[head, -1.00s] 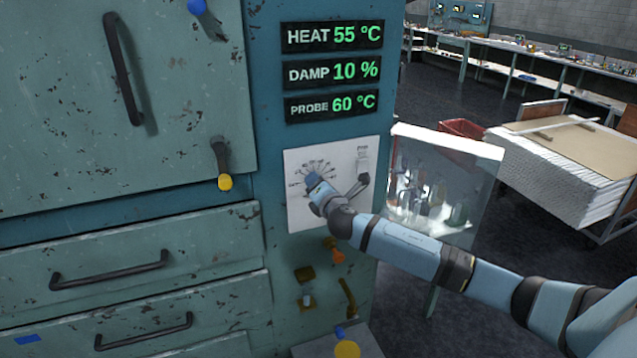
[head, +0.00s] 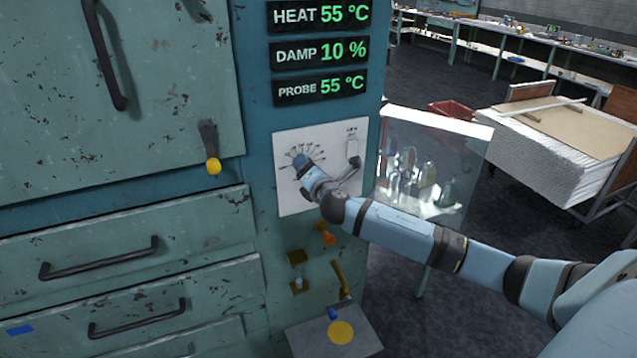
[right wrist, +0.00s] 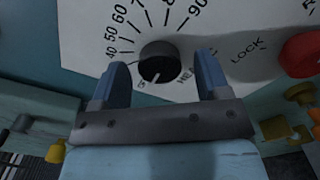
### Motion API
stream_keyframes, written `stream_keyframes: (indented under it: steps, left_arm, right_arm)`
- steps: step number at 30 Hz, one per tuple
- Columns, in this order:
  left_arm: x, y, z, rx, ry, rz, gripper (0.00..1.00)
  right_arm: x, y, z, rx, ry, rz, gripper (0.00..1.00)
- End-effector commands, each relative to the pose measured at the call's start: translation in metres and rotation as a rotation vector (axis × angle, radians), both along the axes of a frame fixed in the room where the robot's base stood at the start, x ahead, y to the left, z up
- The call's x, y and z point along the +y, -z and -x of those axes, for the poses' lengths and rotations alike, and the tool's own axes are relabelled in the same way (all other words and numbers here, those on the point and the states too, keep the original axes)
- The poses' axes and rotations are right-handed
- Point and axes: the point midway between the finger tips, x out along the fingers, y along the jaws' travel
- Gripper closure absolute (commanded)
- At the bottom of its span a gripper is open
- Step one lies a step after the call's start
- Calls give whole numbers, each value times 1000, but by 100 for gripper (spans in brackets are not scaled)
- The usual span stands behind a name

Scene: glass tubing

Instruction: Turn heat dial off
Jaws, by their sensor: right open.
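The heat dial is a round black knob (right wrist: 159,62) on a white panel (right wrist: 90,30) with printed numbers, seen in the right wrist view. A small white mark shows below the knob, left of the partly covered word "HEAT". My right gripper (right wrist: 162,66) is open, with one blue finger on each side of the knob; contact is not clear. In the head view my right gripper (head: 308,172) is at the white panel (head: 300,202) and hides the dial. The heat display (head: 320,15) reads 55 °C. My left gripper is out of view.
A red knob (right wrist: 302,54) sits right of the dial, by the word "LOCK". The damp display (head: 318,52) reads 10 % and the probe display (head: 318,87) reads 55 °C. A glass-filled case (head: 420,170) stands right of the cabinet.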

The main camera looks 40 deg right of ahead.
Motion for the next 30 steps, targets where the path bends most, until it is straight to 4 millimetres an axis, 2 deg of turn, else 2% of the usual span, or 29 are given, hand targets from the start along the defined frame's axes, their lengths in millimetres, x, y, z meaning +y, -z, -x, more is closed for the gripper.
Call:
stream_keyframes:
  steps: [9, 15, 21, 30]
  left_arm:
    - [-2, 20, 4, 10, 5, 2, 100]
    - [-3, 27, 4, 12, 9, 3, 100]
    - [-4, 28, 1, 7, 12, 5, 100]
    - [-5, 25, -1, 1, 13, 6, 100]
  right_arm:
    - [17, 4, 68, 2, -4, 2, 31]
    - [26, 3, 105, 2, -2, 1, 31]
    - [29, 1, 122, 1, -1, 2, 31]
    - [30, 0, 124, 0, 0, 2, 31]
